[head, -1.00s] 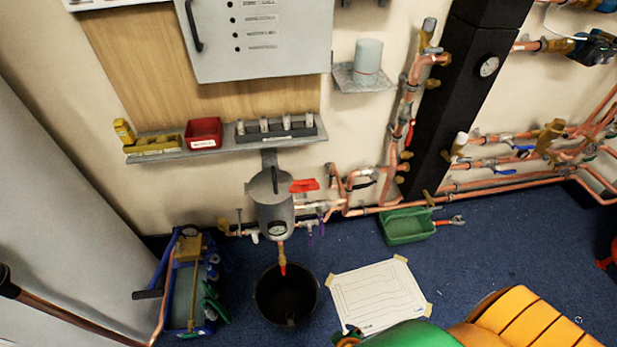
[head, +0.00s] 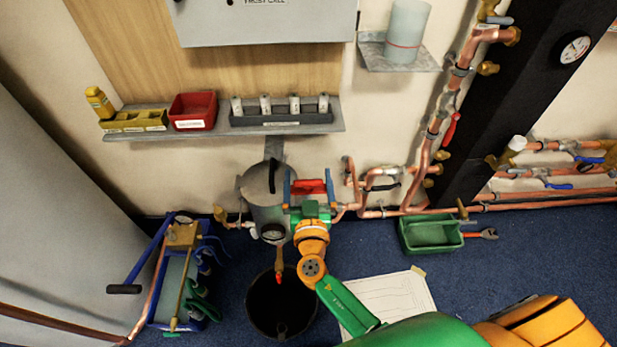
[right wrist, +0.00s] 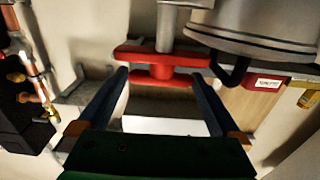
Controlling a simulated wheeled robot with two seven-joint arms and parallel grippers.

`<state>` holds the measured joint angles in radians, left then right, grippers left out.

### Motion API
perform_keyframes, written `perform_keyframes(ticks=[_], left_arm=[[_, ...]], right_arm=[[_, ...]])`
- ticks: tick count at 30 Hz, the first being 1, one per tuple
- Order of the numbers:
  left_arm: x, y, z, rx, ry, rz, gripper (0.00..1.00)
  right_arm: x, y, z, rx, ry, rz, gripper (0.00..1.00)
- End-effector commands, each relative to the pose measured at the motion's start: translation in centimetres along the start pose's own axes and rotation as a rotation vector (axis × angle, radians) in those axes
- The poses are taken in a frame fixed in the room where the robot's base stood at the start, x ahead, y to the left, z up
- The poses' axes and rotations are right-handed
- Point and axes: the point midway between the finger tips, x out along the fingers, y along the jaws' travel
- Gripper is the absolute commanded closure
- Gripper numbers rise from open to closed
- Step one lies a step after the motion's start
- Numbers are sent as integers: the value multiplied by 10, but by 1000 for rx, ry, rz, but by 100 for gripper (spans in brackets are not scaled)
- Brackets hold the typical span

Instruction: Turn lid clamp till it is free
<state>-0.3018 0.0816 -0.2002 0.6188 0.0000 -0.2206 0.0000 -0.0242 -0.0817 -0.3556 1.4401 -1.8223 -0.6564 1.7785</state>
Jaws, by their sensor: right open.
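The red lid clamp (head: 308,186) is at the right side of the grey pot (head: 268,186) on the wall. In the right wrist view the clamp (right wrist: 162,57) shows as a red cross-piece on a grey stem, beside the pot's rim (right wrist: 255,38). My right gripper (head: 308,178) is open, with its two blue fingers at either side of the clamp. In the right wrist view its fingertips (right wrist: 161,72) are near the two ends of the red piece, with a gap between them. Contact cannot be told. My left gripper is not in view.
A black bucket (head: 258,312) stands below the pot. A shelf (head: 220,133) with a red bin (head: 193,111) is above it. Copper pipes (head: 430,165) run at the right. A blue tool caddy (head: 160,310) and a green tray (head: 432,240) are on the floor.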

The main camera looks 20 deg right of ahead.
Motion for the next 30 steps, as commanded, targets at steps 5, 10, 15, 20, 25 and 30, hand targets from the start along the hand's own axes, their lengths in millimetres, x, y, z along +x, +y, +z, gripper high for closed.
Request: perform_keyframes(ticks=[5,10,15,20,25,30], left_arm=[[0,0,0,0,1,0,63],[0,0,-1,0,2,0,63],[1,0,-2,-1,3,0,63],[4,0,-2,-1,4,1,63],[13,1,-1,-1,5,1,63],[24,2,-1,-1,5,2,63]], right_arm=[[0,0,1,0,-1,0,14],[-1,0,1,0,-1,-1,59],[-1,0,1,-1,-2,-4,73],[-1,0,3,-2,-1,-36,73],[-1,1,4,-3,1,-128,73],[-1,1,4,-4,2,-269,73]])
